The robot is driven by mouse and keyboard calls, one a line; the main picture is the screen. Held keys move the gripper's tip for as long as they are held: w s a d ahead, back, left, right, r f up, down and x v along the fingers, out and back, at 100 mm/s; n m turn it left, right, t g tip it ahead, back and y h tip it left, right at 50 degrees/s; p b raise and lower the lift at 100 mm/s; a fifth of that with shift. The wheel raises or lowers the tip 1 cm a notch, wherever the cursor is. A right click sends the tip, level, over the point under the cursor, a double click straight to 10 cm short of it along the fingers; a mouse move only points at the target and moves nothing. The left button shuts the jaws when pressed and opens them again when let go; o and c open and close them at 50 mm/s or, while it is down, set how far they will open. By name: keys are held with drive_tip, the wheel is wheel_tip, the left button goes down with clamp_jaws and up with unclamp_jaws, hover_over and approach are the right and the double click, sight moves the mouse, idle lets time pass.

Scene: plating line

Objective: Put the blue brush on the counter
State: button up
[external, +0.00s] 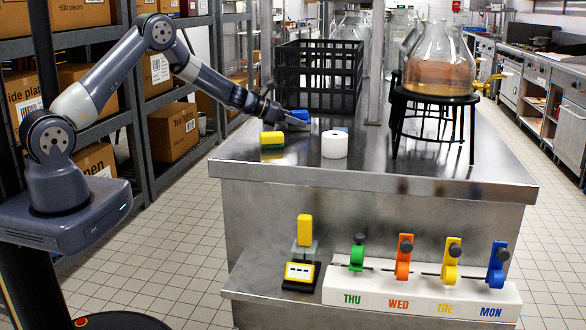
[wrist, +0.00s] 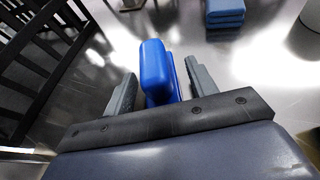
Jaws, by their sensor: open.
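The blue brush (external: 300,115) is at the counter's left side, in front of the black crate. In the wrist view the brush (wrist: 155,68) stands out blue between my two grey fingers, with its lower part hidden by my gripper's body. My gripper (external: 296,122) is low over the steel counter (external: 430,165), beside the brush. In the wrist view my gripper (wrist: 161,90) is open, with a finger on each side of the brush. I cannot tell whether either finger touches it.
A yellow and green sponge (external: 272,140) and a white roll (external: 334,145) are nearer the front edge. A folded blue cloth (wrist: 225,12) lies beyond the brush. The black crate (external: 318,75) stands behind. A glass jar (external: 438,60) on a black stand is right. The counter's front right is clear.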

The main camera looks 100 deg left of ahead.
drive_tip(key=b+v, duration=0.2)
drive_tip(key=v, duration=0.9)
drive_tip(key=shift+d, duration=0.1)
drive_tip(key=shift+o, duration=0.6)
